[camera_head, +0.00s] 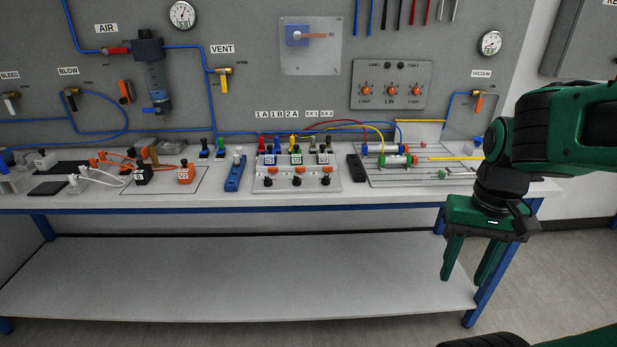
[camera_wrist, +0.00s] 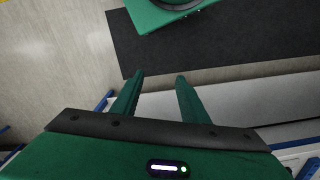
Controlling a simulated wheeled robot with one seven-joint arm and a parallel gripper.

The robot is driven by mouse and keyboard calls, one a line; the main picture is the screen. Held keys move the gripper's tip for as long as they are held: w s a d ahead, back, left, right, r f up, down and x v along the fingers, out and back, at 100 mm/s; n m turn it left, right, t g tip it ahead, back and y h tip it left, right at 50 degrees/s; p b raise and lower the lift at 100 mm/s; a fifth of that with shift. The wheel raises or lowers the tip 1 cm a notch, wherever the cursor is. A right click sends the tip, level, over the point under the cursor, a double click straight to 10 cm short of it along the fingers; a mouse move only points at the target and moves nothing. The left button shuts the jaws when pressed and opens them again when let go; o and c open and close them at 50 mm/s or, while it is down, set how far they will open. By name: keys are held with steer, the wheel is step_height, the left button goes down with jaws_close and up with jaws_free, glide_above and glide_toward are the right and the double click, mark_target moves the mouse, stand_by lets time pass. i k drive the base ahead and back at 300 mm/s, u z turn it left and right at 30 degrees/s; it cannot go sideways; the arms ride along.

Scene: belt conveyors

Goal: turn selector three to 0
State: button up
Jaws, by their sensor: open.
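The right knob is the third from the left. My gripper (camera_head: 463,280) is open and empty, pointing down in front of the bench's right end, well right of and below the panel. In the wrist view my gripper (camera_wrist: 160,76) has its two green fingers apart with nothing between them; the selectors are not in that view.
Colored plugs and hoses rise just behind the knobs. A blue block (camera_head: 235,174) stands left of the panel, and a black block (camera_head: 356,168) stands right of it. A wall box with several knobs (camera_head: 391,85) hangs above. The bench's lower shelf (camera_head: 240,277) is clear.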

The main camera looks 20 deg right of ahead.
mark_target(325, 181)
steer(key=u, duration=0.05)
steer(key=k, duration=1.05)
steer(key=z, duration=0.5)
steer(key=i, duration=1.65)
steer(key=u, duration=0.55)
